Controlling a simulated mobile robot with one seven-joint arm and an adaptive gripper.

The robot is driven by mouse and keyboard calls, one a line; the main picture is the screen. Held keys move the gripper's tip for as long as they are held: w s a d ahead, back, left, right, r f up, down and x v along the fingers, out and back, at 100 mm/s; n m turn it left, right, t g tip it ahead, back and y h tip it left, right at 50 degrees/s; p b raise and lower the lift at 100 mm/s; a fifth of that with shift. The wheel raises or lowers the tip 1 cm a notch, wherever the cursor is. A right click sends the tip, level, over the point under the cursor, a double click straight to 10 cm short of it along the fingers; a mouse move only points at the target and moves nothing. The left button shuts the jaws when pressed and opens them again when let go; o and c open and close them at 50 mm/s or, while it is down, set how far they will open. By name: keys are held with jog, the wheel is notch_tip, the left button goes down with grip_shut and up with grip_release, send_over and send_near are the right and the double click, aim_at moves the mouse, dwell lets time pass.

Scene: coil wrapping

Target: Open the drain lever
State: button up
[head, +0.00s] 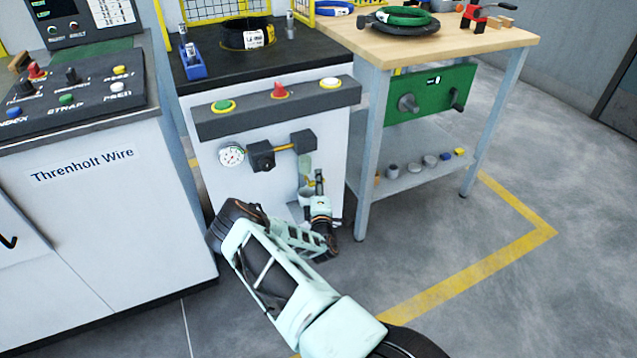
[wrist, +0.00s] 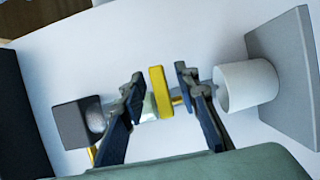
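The drain lever, a short yellow bar (wrist: 160,92), shows in the wrist view below a pale bowl on the white machine front. My gripper (wrist: 159,82) is open, with one dark finger on each side of the lever and a narrow gap to each. In the head view my gripper (head: 319,182) is low in front of the machine, beside the bowl (head: 304,166) under the dark block (head: 303,141). The lever is hard to make out there, close to my gripper.
A white cup (wrist: 248,85) on a grey plate (wrist: 283,70) stands close to the right finger. A dark block (wrist: 76,122) is left of the fingers. A gauge (head: 231,154) is on the machine front. A workbench (head: 430,45) stands at the right, with open floor before it.

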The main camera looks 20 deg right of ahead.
grip_shut()
jog(key=shift+m, duration=0.3)
jog(key=m, duration=0.1)
jog(key=m+g+y+p, duration=0.1)
jog(key=m, duration=0.1)
jog(key=shift+f+p, duration=0.3)
jog(key=shift+f, duration=0.05)
jog(key=m, duration=0.1)
jog(key=f+m+g+y+p, duration=0.1)
jog(key=shift+a+m, duration=0.2)
jog(key=shift+m, duration=0.2)
jog(key=shift+s+a+f+m+g+y, duration=0.1)
jog(key=shift+a+f+m+g+y, duration=0.25)
jog(key=shift+m+y, duration=0.65)
jog(key=shift+w+a+f+m+g+y, duration=0.1)
jog(key=shift+a+m+y, duration=0.45)
jog(key=shift+m, duration=0.8)
jog(key=shift+s+a+f+m+g+y, duration=0.15)
jog(key=shift+a+m+g+y, duration=0.15)
jog(key=shift+m+y, duration=0.7)
jog(key=shift+m, duration=0.25)
grip_release()
